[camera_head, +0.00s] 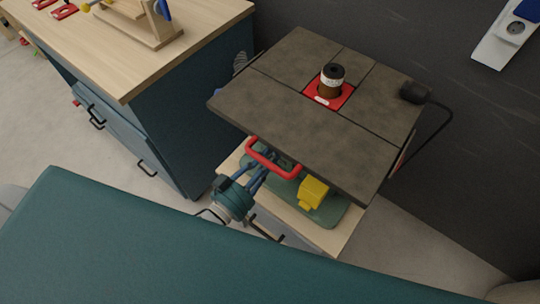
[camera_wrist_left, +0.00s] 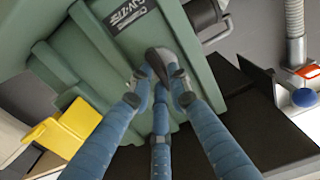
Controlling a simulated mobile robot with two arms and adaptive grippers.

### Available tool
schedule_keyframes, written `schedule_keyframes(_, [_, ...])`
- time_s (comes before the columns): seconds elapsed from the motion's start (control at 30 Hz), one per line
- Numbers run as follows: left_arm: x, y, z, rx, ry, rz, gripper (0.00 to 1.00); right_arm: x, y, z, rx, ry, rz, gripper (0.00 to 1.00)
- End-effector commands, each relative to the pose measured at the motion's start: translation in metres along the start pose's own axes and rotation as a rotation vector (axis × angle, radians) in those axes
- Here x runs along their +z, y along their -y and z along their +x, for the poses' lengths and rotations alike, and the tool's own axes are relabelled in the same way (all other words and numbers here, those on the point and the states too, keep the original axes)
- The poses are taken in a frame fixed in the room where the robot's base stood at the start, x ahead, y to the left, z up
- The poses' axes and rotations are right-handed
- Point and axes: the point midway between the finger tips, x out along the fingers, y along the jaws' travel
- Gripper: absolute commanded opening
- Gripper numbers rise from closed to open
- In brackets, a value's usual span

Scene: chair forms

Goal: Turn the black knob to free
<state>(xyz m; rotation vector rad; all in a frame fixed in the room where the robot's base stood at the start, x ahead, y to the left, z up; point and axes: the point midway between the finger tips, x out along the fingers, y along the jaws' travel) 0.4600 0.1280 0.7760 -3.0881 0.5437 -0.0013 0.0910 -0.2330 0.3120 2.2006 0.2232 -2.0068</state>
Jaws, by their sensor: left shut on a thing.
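In the head view the left gripper (camera_head: 262,168) reaches under the dark tabletop, beside a red handle (camera_head: 272,160). The knob cannot be made out there, and its setting cannot be read. My right gripper is in neither view.
The dark tabletop (camera_head: 290,70) overhangs my left gripper. It carries a red insert (camera_head: 345,98) with a dark cylinder. A yellow box (camera_head: 313,192) is fixed beside the handle. A blue cabinet (camera_head: 170,130) with a wooden top stands at the left.

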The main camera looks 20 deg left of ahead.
Motion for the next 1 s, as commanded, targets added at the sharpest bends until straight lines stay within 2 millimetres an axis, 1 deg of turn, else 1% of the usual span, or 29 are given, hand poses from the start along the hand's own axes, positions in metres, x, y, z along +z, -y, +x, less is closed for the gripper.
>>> schedule_keyframes(0.17, [0.0,0.0,0.0,-0.001,0.0,0.044,0.0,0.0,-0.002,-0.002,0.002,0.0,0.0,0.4])
schedule_keyframes(0.37, [0.0,-0.001,0.0,-0.001,0.0,0.161,0.0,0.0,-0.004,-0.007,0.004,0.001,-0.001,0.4])
schedule_keyframes(0.7, [0.002,-0.002,0.0,-0.001,0.0,0.473,0.0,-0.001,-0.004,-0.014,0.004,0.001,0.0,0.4])
schedule_keyframes(1.0, [0.005,-0.003,0.0,-0.001,0.0,0.759,0.0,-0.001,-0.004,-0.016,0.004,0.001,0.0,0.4])
